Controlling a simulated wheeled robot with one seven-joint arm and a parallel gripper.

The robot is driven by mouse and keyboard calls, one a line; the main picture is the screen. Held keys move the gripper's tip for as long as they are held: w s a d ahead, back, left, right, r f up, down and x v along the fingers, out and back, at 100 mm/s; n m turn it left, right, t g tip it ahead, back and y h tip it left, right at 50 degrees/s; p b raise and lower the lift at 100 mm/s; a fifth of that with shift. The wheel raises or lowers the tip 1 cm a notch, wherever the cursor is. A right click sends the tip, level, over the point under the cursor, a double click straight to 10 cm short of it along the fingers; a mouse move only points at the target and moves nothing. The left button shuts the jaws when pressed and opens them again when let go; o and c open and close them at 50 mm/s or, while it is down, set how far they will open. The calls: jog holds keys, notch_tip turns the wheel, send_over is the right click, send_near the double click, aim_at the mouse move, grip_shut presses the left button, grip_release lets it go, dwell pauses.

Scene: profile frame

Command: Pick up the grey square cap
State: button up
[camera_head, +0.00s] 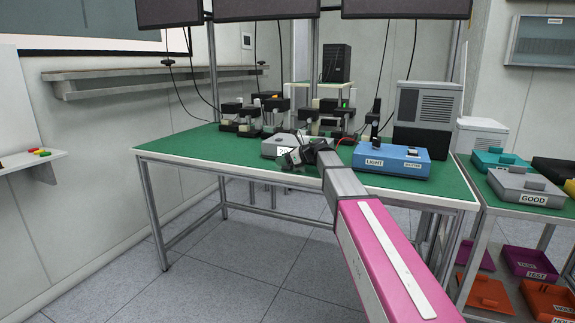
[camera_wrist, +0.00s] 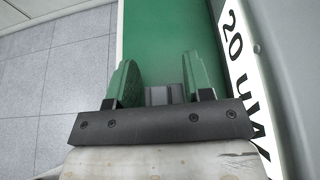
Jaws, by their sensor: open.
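My gripper (camera_wrist: 160,76) is open, its two green-faced fingers apart above the green table top. A small grey piece (camera_wrist: 160,95) shows between the fingers near their base in the wrist view, partly hidden by the dark gripper bar. I cannot tell for sure whether it is the grey square cap, or whether it touches the fingers. In the head view my gripper (camera_head: 289,158) is over the front part of the table (camera_head: 215,147), beside a grey box with a white label (camera_head: 272,148). No cap can be made out there.
In the wrist view the labelled box (camera_wrist: 246,75) stands close on the right, and the table edge and floor lie left. In the head view a blue LIGHT box (camera_head: 375,166) is right of my gripper, and dark fixtures (camera_head: 240,113) stand behind. The left table top is clear.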

jog(key=c, duration=0.5)
jog(key=shift+r, duration=0.1)
